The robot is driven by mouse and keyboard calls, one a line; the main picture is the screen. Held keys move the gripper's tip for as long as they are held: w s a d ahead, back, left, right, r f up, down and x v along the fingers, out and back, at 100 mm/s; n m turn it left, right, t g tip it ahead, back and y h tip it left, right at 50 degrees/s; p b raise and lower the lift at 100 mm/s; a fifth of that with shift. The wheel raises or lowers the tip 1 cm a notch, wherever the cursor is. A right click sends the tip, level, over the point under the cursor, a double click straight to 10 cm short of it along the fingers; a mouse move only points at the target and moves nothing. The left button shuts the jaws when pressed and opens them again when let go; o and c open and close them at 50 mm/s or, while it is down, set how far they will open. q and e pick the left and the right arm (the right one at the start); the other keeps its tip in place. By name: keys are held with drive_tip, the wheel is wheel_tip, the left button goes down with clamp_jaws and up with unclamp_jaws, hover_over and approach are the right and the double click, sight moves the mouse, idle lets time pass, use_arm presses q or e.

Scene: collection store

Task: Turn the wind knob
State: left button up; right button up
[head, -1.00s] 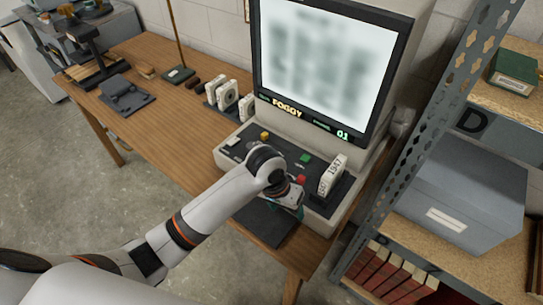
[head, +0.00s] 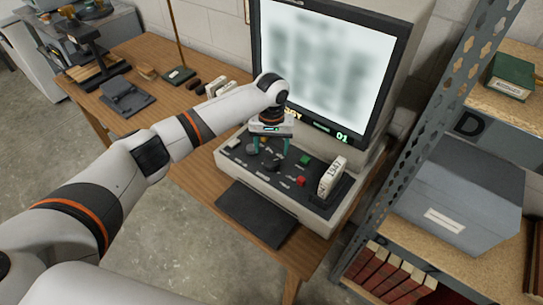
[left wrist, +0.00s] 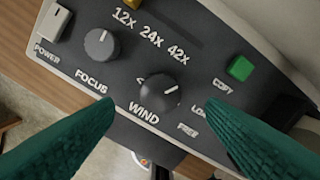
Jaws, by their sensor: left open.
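The wind knob (left wrist: 158,90) is a round black dial with a white pointer line, above the word WIND in the left wrist view. In the head view the wind knob (head: 271,164) sits on the console's dark sloping panel. My left gripper (left wrist: 158,106) has two teal fingers spread apart, one on each side of the knob in the picture, with nothing between them. In the head view my left gripper (head: 270,147) points down above the panel, apparently clear of the knob. My right gripper is not in view.
The grey focus knob (left wrist: 102,44) is left of the wind knob; the green copy button (left wrist: 240,68) is right. The panel also has a red button (head: 301,181). A blurry screen (head: 325,65) rises behind, and a white 1947 box (head: 331,177) stands at right.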

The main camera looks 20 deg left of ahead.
sight(272, 161)
use_arm(q)
wheel_tip(272, 161, down, 6)
drive_tip(key=shift+r, duration=0.1)
drive_tip(key=c, duration=1)
drive_tip(key=shift+p, duration=0.3)
